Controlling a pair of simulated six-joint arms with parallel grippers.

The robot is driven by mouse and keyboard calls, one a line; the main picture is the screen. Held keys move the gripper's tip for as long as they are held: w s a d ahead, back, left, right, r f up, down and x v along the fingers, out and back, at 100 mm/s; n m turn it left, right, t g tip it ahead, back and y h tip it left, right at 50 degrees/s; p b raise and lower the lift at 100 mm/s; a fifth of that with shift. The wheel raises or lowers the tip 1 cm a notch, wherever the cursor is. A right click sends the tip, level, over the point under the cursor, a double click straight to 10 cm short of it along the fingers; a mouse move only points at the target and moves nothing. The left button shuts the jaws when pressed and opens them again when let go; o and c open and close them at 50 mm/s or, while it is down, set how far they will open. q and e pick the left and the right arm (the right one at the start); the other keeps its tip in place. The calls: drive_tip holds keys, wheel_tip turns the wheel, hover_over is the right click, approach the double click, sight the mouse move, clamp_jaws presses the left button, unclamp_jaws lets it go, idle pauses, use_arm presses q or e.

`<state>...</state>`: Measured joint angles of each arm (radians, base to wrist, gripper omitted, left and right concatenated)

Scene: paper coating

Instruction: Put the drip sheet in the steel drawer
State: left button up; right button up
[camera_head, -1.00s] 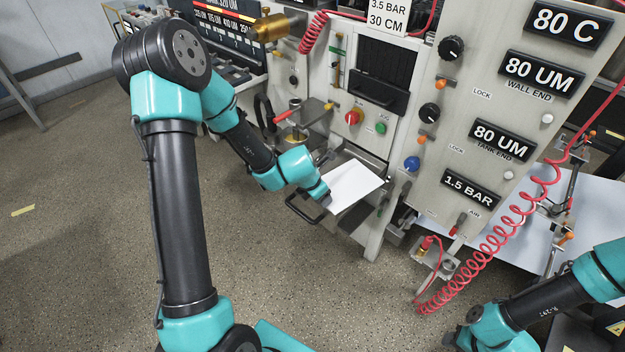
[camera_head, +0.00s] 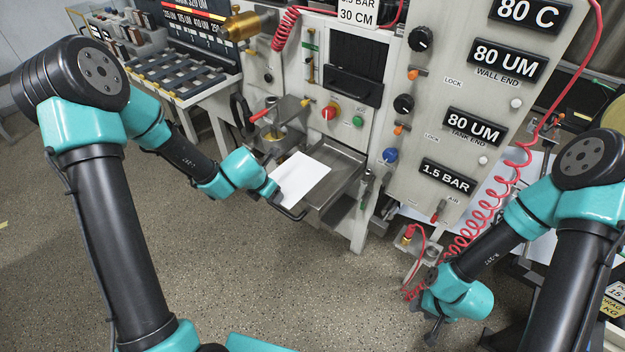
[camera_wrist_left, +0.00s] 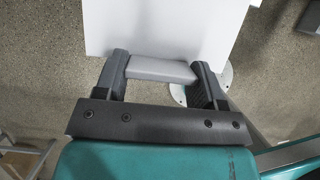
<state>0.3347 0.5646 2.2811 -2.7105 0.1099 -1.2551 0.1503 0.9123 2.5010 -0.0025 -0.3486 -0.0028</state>
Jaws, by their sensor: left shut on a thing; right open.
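The drip sheet (camera_head: 301,179) is a white rectangle. In the head view it overlaps the left part of the open steel drawer (camera_head: 345,178); I cannot tell whether it touches the drawer. In the left wrist view the fingers (camera_wrist_left: 160,72) are shut on a grey strip at the edge of the white sheet (camera_wrist_left: 165,28). My right gripper (camera_head: 434,331) is open and low at the lower right, away from the drawer; its fingertips are small and dark.
The machine front with red button (camera_head: 329,112) and green button (camera_head: 358,122) rises behind the drawer. A coiled red hose (camera_head: 490,200) hangs on the right, close to my right arm. A grey rack (camera_head: 180,75) stands at the back left. The floor in front is clear.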

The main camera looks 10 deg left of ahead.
sight(302, 170)
use_arm(q)
drive_tip(key=shift+w+d, duration=1.25)
drive_tip(key=shift+w, duration=1.55)
drive_tip(key=shift+w+d, duration=1.25)
drive_tip(key=shift+w, duration=1.5)
drive_tip(key=shift+w+d, duration=1.25)
drive_tip(key=shift+w, duration=1.55)
drive_tip(key=shift+f, duration=3.75)
drive_tip(key=shift+f, duration=1.7)
drive_tip(key=shift+w+d+f, duration=0.1)
drive_tip(key=shift+w+f, duration=0.15)
drive_tip(key=shift+f, duration=0.05)
drive_tip(key=shift+f, duration=0.15)
drive_tip(key=o, duration=0.9)
drive_tip(key=shift+o, duration=0.2)
drive_tip(key=v, duration=1.2)
